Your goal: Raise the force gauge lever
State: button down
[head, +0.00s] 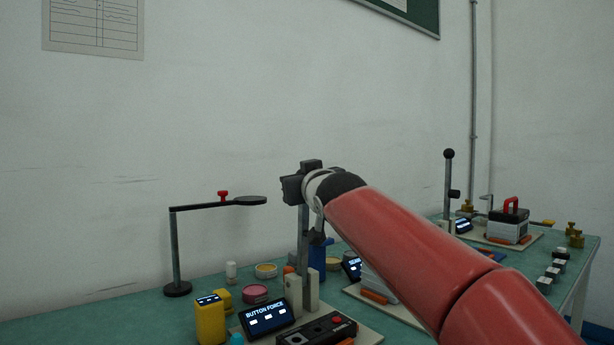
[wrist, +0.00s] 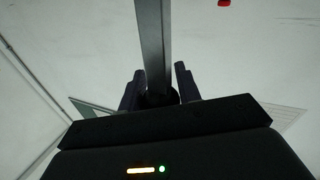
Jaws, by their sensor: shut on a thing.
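The force gauge station stands front centre in the head view, with a grey upright post (head: 303,235) and a display reading BUTTON FORCE (head: 268,317). My gripper (head: 308,182) is high over this post, largely covering its top. In the wrist view, a grey bar (wrist: 153,40) runs down between the two dark fingers of my gripper (wrist: 160,92). The fingers are shut around a dark rounded knob (wrist: 159,99) at the bar's near end, apparently the lever's knob. The contact itself is partly hidden by the gripper body.
A lamp-like stand (head: 177,245) with a horizontal arm rises at left. A yellow box (head: 210,322) and round tins stand on the green table (head: 130,300). A second station with a black-knobbed post (head: 448,185) stands farther right.

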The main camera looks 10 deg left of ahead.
jog(key=shift+w+a+f+g, duration=0.1)
jog(key=shift+a+f+g, duration=0.2)
jog(key=shift+a+f, duration=0.25)
jog(key=c, duration=1.3)
grip_release()
jog(key=shift+o, duration=1)
jog(key=shift+a, duration=0.1)
jog(key=shift+o, duration=0.3)
jog(key=shift+d+r, duration=0.2)
jog(key=shift+d, duration=0.05)
jog(key=b+v, duration=0.1)
jog(key=v, duration=0.6)
jog(key=shift+s+f+b, duration=0.2)
jog(key=shift+s+b, duration=0.15)
jog(key=shift+b, duration=0.05)
jog(key=shift+s+d, duration=0.1)
